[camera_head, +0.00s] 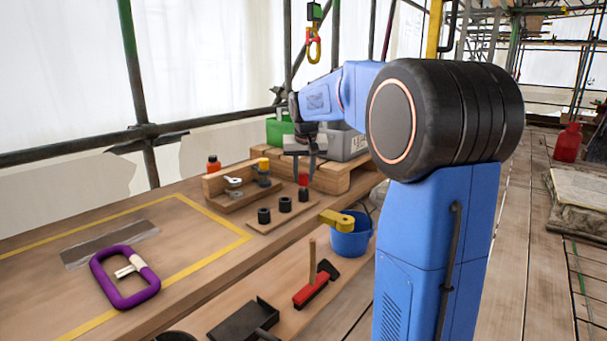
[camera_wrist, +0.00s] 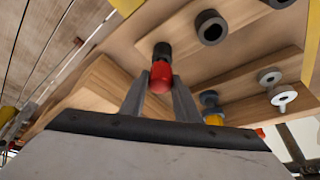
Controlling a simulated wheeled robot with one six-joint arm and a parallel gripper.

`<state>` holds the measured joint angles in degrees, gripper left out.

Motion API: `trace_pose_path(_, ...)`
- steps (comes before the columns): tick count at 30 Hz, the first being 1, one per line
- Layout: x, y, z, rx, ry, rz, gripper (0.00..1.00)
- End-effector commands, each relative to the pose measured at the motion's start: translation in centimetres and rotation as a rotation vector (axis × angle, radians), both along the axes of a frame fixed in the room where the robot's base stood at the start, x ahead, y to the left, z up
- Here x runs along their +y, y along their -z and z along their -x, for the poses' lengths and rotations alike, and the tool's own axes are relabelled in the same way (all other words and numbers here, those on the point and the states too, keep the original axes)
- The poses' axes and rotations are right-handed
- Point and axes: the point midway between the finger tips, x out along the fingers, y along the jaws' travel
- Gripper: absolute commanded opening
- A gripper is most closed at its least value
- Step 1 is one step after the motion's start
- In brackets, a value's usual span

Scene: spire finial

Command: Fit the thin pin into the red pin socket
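The thin pin, seen as a red head (camera_wrist: 161,77), is between the two fingertips of my gripper (camera_wrist: 160,88) in the wrist view. The fingers look closed on its sides. Its shaft is hidden. Just beyond the red head is a small black socket (camera_wrist: 162,50), the end one of a row on a wooden board. In the head view the red head (camera_head: 304,180) shows right above this socket (camera_head: 303,193), below my gripper (camera_head: 310,168). I cannot tell how deep the pin sits. No red marking on the socket is visible.
Two wider black sockets (camera_head: 285,204) (camera_head: 264,215) stand along the same board. A wooden rack (camera_head: 245,197) behind holds silver pieces and a yellow-topped piece (camera_head: 263,168). Grey and green bins stand behind.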

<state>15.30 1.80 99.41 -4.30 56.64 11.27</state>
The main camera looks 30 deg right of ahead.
Motion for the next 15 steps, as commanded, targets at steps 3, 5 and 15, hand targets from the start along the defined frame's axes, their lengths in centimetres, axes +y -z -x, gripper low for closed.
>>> trace_pose_path(3,0.0,-0.04,-0.01,0.0,0.0,0.0,0.47)
trace_pose_path(5,0.0,-0.04,-0.01,0.0,0.0,0.0,0.47)
trace_pose_path(15,0.15,-0.98,0.29,-0.003,0.0,0.001,0.47)
